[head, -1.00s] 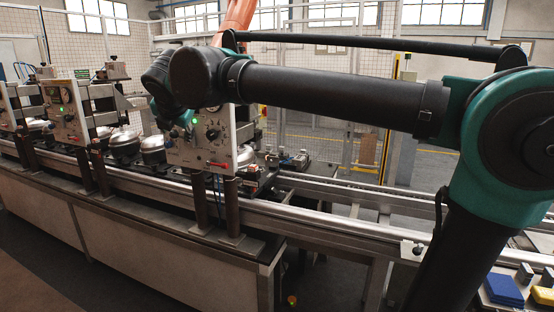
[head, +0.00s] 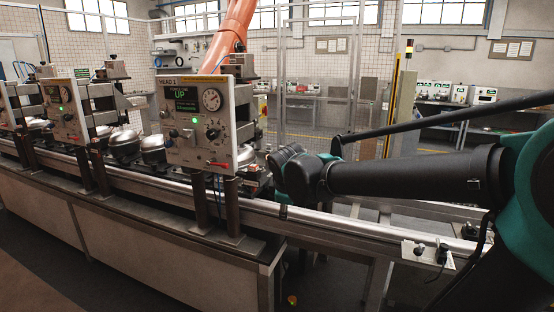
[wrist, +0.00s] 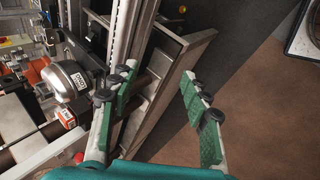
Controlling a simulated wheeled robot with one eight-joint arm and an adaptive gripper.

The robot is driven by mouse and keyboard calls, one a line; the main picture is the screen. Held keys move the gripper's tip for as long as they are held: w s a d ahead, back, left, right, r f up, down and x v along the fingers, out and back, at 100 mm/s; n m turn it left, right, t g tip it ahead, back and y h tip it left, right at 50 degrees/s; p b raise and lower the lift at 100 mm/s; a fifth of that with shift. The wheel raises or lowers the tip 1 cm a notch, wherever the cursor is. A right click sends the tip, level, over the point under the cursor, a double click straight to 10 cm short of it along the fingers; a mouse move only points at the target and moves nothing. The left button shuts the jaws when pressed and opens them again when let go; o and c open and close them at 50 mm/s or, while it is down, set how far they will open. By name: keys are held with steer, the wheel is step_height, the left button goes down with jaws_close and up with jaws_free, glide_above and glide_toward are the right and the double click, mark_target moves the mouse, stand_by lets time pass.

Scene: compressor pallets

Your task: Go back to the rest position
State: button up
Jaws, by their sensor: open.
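My gripper (wrist: 165,98) shows in the wrist view with its two green-padded fingers spread wide apart and nothing between them. It hangs above the edge of the conveyor line, with the dark and brown floor beyond. In the head view my arm reaches in from the right to beside the front control panel (head: 203,120); the gripper itself is hidden there. The panel carries a green "UP" display, a gauge and a red lever. Silver compressors (head: 124,143) sit on the line left of it. One dark and silver compressor (wrist: 75,82) also shows in the wrist view, left of the fingers.
The conveyor rail (head: 340,227) runs along the line below my arm. More panels (head: 66,108) stand to the left. An orange robot arm (head: 232,32) and mesh fencing are behind. A small switch box (head: 428,254) sits on the right rail. The floor in front is clear.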

steer(key=s+d+f+m+g, duration=0.2)
steer(key=s+d+f+m, duration=1.3)
steer(key=f, duration=0.4)
steer(key=shift+s+d+m+g, duration=0.4)
steer(key=shift+s+d, duration=0.35)
steer(key=shift+s, duration=0.2)
steer(key=shift+r, duration=0.1)
